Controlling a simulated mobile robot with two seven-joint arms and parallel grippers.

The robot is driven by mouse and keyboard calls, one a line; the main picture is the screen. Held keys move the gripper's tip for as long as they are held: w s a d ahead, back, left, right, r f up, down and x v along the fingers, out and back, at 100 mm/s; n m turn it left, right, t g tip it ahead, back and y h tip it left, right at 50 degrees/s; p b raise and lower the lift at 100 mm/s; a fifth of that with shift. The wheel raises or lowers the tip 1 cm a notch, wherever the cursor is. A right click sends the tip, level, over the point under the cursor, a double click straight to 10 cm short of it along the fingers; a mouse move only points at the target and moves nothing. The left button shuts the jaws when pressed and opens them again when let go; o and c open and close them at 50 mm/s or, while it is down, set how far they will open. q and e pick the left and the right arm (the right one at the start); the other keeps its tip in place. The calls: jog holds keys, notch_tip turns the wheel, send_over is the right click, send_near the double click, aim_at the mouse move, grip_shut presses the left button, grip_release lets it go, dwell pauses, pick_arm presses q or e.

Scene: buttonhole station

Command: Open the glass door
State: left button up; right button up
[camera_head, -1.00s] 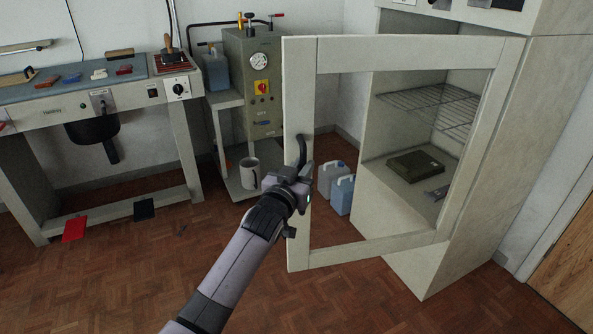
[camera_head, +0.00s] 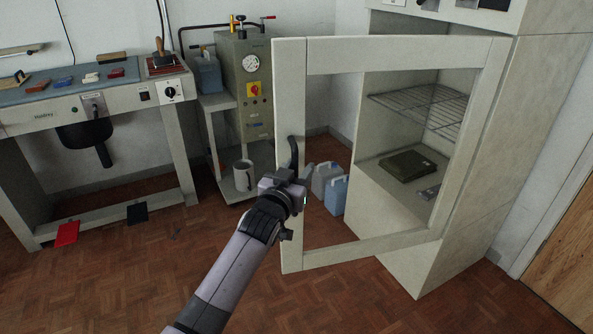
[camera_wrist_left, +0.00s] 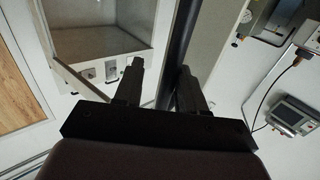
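The glass door (camera_head: 291,100) is a pale frame around a clear pane. It stands swung well out from the cabinet, hinged on its right side, and the cabinet interior shows through it. Its dark curved handle (camera_head: 294,152) is on the door's left upright. My left gripper (camera_head: 289,178) is at the lower part of the handle. In the left wrist view the dark handle bar (camera_wrist_left: 181,42) runs between the two fingers of my left gripper (camera_wrist_left: 160,78), which look closed around it. The exact contact is dark and hard to see. My right gripper is not in view.
The cabinet (camera_head: 465,200) holds a wire shelf (camera_head: 425,105) and a dark green box (camera_head: 407,165). A mug (camera_head: 243,175) sits on the trolley's low shelf. A workbench (camera_head: 110,107) is at left. The front floor is clear.

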pick_arm(q)
jog(key=p+v, duration=0.1)
jog(key=v, duration=0.6)
dwell(0.5)
jog(key=shift+s, duration=0.1)
